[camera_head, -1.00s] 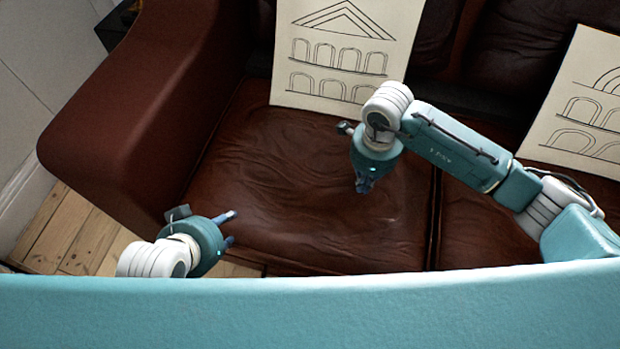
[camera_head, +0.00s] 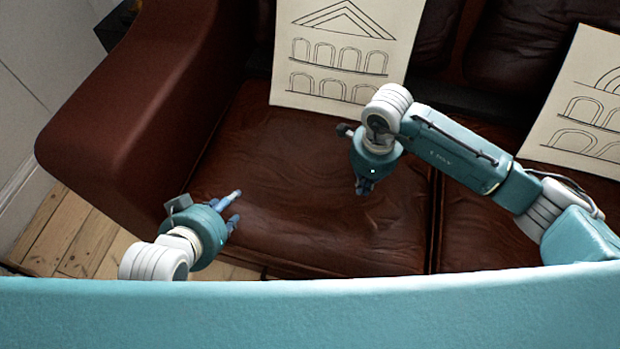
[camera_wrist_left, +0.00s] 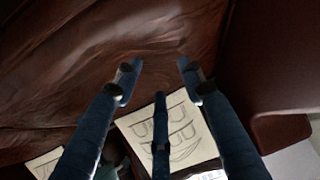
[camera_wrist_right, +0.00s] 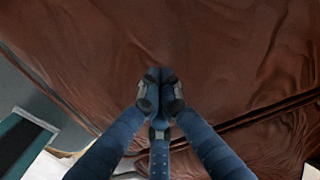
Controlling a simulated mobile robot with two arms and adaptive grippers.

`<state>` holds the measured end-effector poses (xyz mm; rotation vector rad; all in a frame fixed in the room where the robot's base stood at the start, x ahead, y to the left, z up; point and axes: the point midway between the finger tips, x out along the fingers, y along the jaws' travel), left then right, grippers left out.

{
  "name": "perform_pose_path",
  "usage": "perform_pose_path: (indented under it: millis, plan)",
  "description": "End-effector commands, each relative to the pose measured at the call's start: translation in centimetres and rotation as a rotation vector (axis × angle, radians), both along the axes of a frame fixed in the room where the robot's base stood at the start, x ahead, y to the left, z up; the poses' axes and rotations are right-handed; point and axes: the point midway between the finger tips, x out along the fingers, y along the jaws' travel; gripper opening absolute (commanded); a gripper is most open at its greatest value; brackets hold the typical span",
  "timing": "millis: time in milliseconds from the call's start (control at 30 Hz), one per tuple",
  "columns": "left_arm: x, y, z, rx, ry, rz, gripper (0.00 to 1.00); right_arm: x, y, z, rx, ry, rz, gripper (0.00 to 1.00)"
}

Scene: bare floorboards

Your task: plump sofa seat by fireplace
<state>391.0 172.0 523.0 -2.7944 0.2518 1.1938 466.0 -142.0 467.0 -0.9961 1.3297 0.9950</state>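The left seat cushion (camera_head: 300,165) of a dark brown leather sofa fills the middle of the head view, with creases across its top. My left gripper (camera_head: 237,207) is at the cushion's front left corner, its fingers spread; whether they touch the leather is unclear. The left wrist view shows its fingers (camera_wrist_left: 158,78) apart with nothing between them, facing the leather (camera_wrist_left: 90,40). My right gripper (camera_head: 363,187) points down at the right part of the same cushion. Its fingers (camera_wrist_right: 160,85) are together in the right wrist view, close to the leather (camera_wrist_right: 150,35), with no object visible between them.
A drawing of arches (camera_head: 330,60) leans on the backrest behind the cushion; a second drawing (camera_head: 585,105) leans at the right. The sofa's thick armrest (camera_head: 130,120) bounds the left side. Bare floorboards (camera_head: 75,235) show at lower left. No fireplace is identifiable.

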Motion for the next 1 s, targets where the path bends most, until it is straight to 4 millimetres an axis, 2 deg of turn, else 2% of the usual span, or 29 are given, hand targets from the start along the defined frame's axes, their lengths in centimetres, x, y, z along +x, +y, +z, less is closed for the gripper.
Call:
perform_pose_path:
  millis: [433,700,1000]
  plan:
    - [0.2,-0.1,0.4,0.0,-0.007,-0.002,0.4,-0.1,0.0,-0.1,-0.001,0.002,0.0,0.0]
    - [-3.3,1.1,-1.7,0.034,0.149,0.01,0.4,-0.1,-0.1,0.9,-0.002,0.002,0.0,0.0]
    - [-7.2,2.3,-3.1,0.066,0.307,0.023,0.4,0.0,0.0,2.2,-0.001,0.0,0.0,0.0]
